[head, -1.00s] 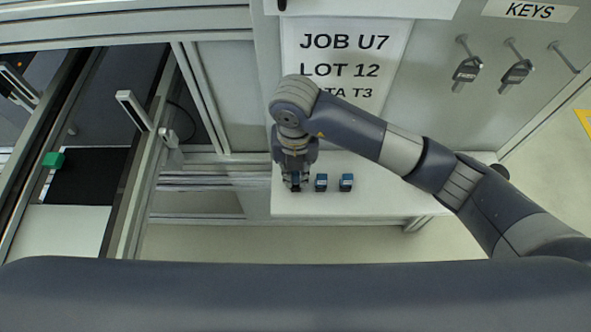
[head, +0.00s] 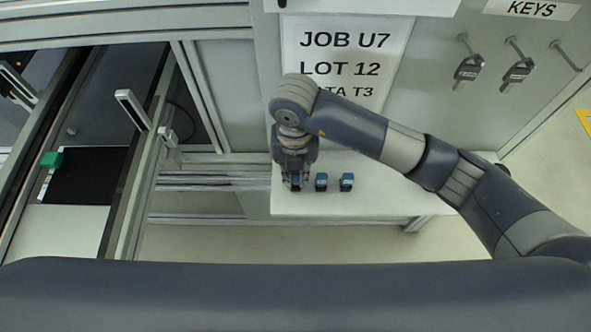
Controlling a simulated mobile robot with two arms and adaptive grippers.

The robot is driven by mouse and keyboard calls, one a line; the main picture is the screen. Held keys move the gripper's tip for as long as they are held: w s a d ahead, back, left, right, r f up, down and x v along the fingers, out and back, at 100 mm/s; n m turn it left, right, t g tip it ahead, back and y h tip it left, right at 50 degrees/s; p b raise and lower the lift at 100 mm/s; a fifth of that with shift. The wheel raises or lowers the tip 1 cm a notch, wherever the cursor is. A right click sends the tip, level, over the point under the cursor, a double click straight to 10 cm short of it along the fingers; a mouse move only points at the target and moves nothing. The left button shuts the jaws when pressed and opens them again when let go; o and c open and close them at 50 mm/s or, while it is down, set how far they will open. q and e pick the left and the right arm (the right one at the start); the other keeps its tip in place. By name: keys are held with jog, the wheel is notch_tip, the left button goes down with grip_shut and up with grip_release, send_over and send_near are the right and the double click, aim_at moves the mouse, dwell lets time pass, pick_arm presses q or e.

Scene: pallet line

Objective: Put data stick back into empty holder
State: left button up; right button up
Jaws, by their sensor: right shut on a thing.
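My right gripper (head: 295,184) points down over the left end of a white shelf (head: 390,200). It is shut on a small dark blue piece, most likely a data stick, mostly hidden between the fingers. Two similar small dark pieces with blue tops stand to its right on the shelf, a middle one (head: 321,182) and a right one (head: 346,182). They are too small to tell whether they are sticks, holders or sticks in holders. Whether the held piece still touches the shelf or a holder cannot be told. My left gripper is not in view.
A sign (head: 343,60) reading JOB U7, LOT 12 is on the wall behind my arm. Two dark tags hang on hooks under a KEYS label (head: 529,10); a third hook (head: 566,56) is bare. A conveyor with a green block (head: 51,160) lies left. The shelf's right part is clear.

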jog(key=shift+f+b, duration=1.1)
jog(key=shift+b, duration=0.25)
dwell(1.8)
jog(key=o, duration=0.9)
jog(key=o, duration=0.5)
jog(key=shift+r, duration=0.15)
jog(key=shift+r+p, duration=2.55)
jog(key=shift+r, duration=1.35)
